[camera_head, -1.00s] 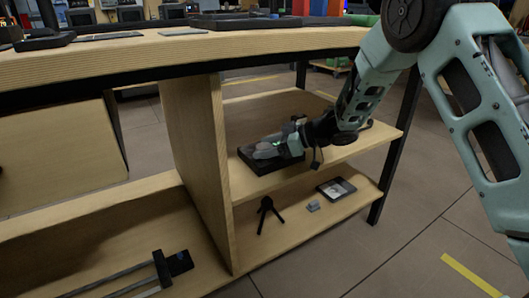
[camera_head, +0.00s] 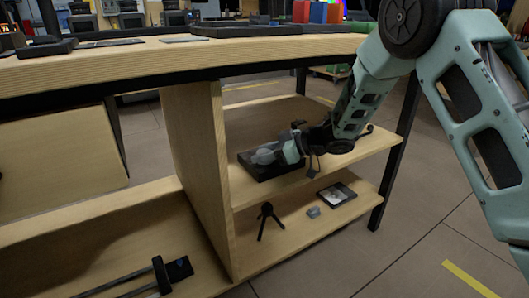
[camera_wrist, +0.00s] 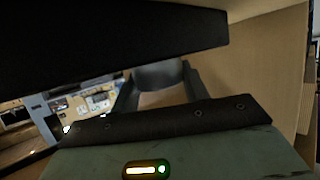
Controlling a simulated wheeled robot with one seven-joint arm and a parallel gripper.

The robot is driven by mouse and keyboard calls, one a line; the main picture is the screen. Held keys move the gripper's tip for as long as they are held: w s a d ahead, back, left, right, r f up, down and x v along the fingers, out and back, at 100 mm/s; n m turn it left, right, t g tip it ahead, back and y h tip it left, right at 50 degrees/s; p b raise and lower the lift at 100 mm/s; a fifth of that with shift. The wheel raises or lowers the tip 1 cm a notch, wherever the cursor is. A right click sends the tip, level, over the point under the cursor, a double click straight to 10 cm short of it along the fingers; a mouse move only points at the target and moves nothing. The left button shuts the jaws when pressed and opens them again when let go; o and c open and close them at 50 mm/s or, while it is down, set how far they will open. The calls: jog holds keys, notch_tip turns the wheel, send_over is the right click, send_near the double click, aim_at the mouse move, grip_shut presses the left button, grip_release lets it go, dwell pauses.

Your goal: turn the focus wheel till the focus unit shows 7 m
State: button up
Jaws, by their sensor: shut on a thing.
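A flat black unit (camera_head: 285,171) lies on the upper shelf under the worktop; I take it for the focus unit. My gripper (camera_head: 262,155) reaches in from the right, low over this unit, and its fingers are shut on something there. In the wrist view my gripper (camera_wrist: 158,85) has a grey rounded piece (camera_wrist: 160,73) between its dark fingers, which looks like the focus wheel. The grip itself is partly hidden by the fingers. I cannot read any distance figure in either view.
The worktop (camera_head: 130,55) hangs above the shelf, and an upright wooden panel (camera_head: 203,170) stands left of the unit. The lower shelf (camera_head: 290,241) holds a small black tripod (camera_head: 268,215), a small grey block (camera_head: 313,212) and a dark tray (camera_head: 337,195). A black table leg (camera_head: 387,180) stands at right.

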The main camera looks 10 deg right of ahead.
jog(key=m+t+h, duration=0.2)
jog(key=m+t, duration=0.1)
jog(key=shift+s+f+m+h, duration=0.1)
jog(key=shift+m+h, duration=0.3)
jog(key=m+t+h+b, duration=0.1)
jog(key=m+t+h, duration=0.1)
jog(key=shift+a+m+h, duration=0.15)
jog(key=shift+m+h, duration=0.25)
jog(key=shift+m+t+h+b, duration=0.35)
jog(key=shift+m+t+h, duration=0.15)
jog(key=shift+m+h, duration=0.35)
jog(key=m+h+p, duration=0.2)
jog(key=m+h, duration=0.1)
jog(key=shift+r+t, duration=0.2)
jog(key=shift+t, duration=0.2)
jog(key=shift+f+m+h+p, duration=0.1)
jog(key=shift+m+h+p, duration=0.95)
jog(key=shift+h, duration=0.3)
jog(key=shift+d, duration=0.2)
jog(key=o, duration=1)
